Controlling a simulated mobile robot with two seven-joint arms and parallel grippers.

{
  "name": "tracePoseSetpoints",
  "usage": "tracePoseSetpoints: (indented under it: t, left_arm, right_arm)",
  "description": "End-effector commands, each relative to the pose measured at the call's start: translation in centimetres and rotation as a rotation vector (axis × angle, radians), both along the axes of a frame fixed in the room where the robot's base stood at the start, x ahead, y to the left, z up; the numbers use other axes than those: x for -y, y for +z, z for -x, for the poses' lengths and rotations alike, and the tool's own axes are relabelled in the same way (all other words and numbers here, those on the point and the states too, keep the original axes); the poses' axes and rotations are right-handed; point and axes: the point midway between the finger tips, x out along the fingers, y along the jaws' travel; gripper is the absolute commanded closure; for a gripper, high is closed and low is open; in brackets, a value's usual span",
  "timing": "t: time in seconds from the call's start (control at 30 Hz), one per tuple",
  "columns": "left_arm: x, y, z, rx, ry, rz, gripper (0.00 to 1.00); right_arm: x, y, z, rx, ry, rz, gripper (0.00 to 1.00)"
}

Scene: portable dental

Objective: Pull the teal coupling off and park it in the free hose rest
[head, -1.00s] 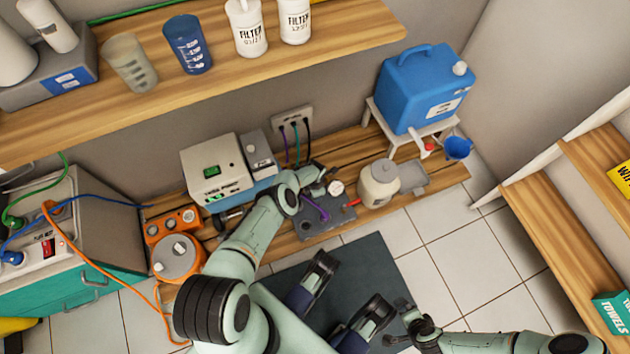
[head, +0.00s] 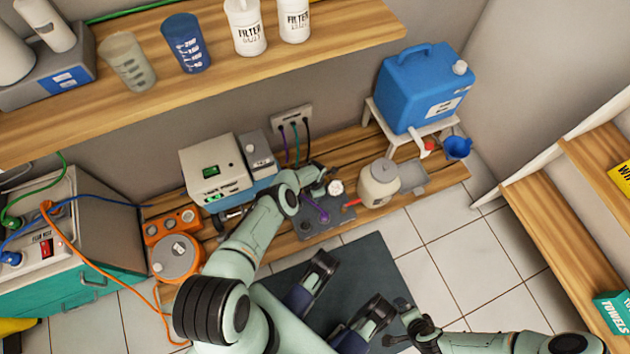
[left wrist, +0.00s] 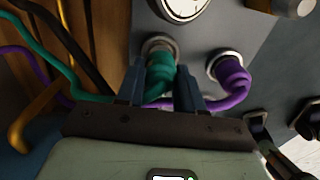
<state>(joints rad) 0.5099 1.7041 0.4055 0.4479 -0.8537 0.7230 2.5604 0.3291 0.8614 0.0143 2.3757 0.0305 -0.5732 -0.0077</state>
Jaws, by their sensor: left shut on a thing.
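The teal coupling (left wrist: 160,72) sits at a round metal port on a grey panel in the left wrist view, with its teal hose (left wrist: 62,62) running off to the left. My left gripper (left wrist: 161,85) is shut on the teal coupling, one blue finger on each side. In the head view my left gripper (head: 314,178) reaches the grey panel (head: 322,229) on the low bench, and the coupling is hidden there. My right gripper (head: 408,322) is low in the head view, away from the panel; its jaw state is unclear. I cannot make out a free hose rest.
A purple coupling (left wrist: 230,80) sits in the port just right of the teal one. A round gauge (head: 335,187) is beside my left gripper. A cream pot (head: 378,184) stands to the right, and a white and blue unit (head: 215,168) to the left.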

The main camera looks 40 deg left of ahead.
Motion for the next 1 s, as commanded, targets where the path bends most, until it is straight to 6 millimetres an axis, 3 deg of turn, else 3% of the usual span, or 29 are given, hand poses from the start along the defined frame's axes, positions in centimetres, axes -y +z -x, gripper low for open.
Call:
tracePoseSetpoints:
  t: [0.9, 0.93, 1.0]
  left_arm:
    - [0.0, -1.4, 0.0, 0.0, 0.0, 0.0, 1.0]
    - [0.0, -1.4, 0.0, 0.0, 0.0, 0.0, 0.6]
    - [0.0, -1.4, 0.0, 0.0, 0.0, 0.0, 0.37]
  right_arm:
    - [0.0, -1.3, -0.1, -0.003, 0.001, 0.0, 0.0]
    - [0.0, -1.3, -0.1, -0.003, 0.001, 0.0, 0.0]
    - [0.0, -1.3, -0.1, -0.003, 0.001, 0.0, 0.0]
